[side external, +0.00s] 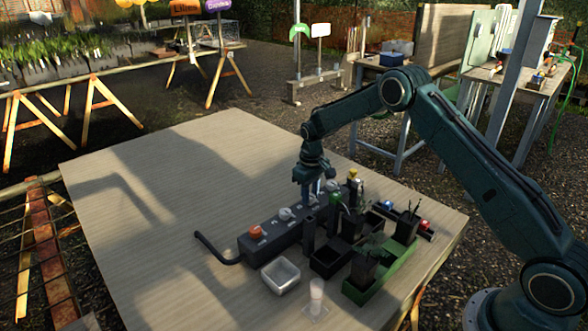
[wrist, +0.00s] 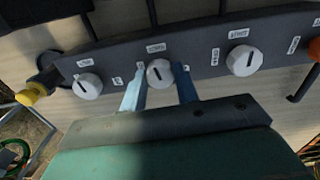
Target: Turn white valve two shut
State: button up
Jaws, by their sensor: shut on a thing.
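A dark valve block (side external: 270,238) lies on the wooden table. In the wrist view it carries a row of three white knobs: a left one (wrist: 88,86), a middle one (wrist: 160,73) and a right one (wrist: 245,60). Each has a dark pointer line and small labels too small to read surely. My gripper (wrist: 164,76) has its two blue fingers on either side of the middle white knob, shut on it. In the side view my gripper (side external: 315,188) points down onto the block, past the orange knob (side external: 256,232) and the nearest white knob (side external: 285,213). The fingers partly hide the middle knob there.
A black hose (side external: 213,249) curves from the block's left end. A yellow cap (wrist: 30,95) is at the far end. The table's left half is clear.

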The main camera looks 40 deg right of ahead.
jog(key=shift+r+m, duration=0.1)
jog(key=shift+m, duration=1.2)
jog(key=o, duration=1)
notch_tip(320, 180, up, 14)
jog(key=shift+f, duration=0.1)
